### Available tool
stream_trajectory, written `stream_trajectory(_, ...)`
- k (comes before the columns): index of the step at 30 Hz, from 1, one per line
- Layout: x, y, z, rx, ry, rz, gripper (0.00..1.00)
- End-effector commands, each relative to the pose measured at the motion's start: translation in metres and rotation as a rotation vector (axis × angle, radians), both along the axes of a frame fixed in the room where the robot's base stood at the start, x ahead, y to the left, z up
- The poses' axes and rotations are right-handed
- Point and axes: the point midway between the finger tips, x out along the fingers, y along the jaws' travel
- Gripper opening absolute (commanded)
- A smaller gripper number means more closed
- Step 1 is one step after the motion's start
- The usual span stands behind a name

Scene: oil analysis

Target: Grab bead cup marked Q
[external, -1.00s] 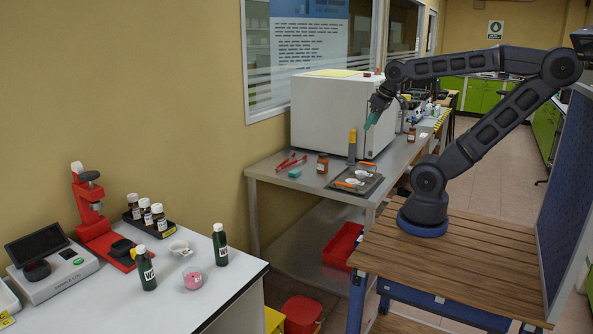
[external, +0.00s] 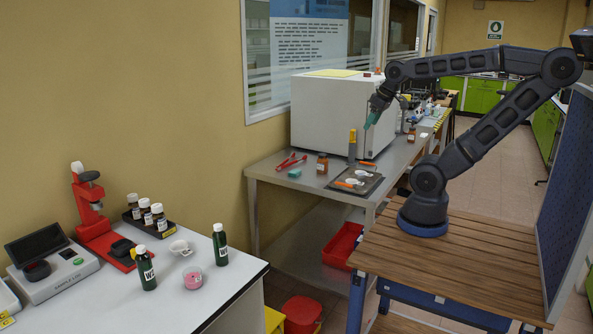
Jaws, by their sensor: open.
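No letter Q can be read on anything in view. A small round cup with pink contents (external: 193,278) stands on the white bench at the front left, and its marking is too small to read. Two small white dishes, one nearer (external: 351,183) and one farther (external: 364,174), lie with orange-handled tools on a dark tray (external: 371,187) on the metal table; I cannot tell if either is a bead cup. My gripper (external: 371,121), with teal fingers, is open and empty in front of the white oven-like box, above and behind the tray.
Green bottles (external: 220,244), a white dish (external: 180,247) and a rack of brown bottles (external: 150,222) surround the pink cup. A red stand (external: 92,207) is at left. A brown bottle (external: 322,164) and an upright grey tool (external: 352,147) stand near the tray. The white box (external: 330,112) backs the metal table.

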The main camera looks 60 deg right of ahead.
Motion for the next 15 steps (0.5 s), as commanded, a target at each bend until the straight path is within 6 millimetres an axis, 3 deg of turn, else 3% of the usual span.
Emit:
stream_trajectory(11,0.001,0.001,0.001,0.0,0.001,0.002,0.72)
stream_trajectory(15,0.015,0.007,0.009,-0.002,0.01,0.028,0.72)
